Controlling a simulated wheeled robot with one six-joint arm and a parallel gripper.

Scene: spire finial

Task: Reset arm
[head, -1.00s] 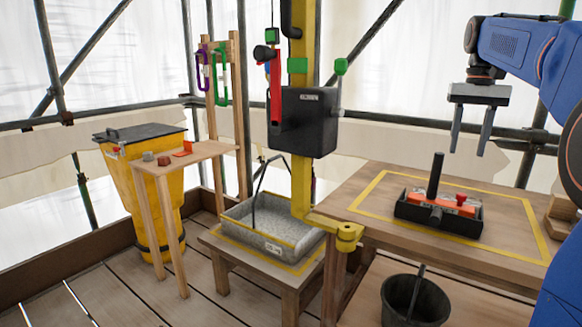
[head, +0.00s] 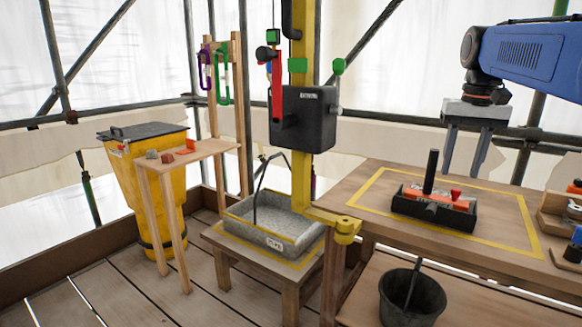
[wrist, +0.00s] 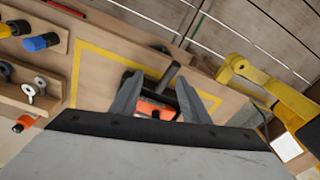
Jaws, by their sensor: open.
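My gripper (head: 465,170) is open and empty, hanging fingers down above the right wooden table (head: 372,208). Below it and slightly left in the head view stands a black tray (head: 433,212) with orange parts, a red knob and an upright black post (head: 430,172). The tray lies inside a yellow outlined rectangle. In the wrist view my two fingers (wrist: 160,95) point down toward the tray, with orange parts (wrist: 155,108) showing between them, and hide part of it.
Wooden racks with small parts (head: 562,215) sit at the table's right. A black bucket (head: 412,297) is below the table. A yellow post with a black box (head: 303,118) stands left, beside a grey tray (head: 270,228). A yellow bin (head: 150,190) is farther left.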

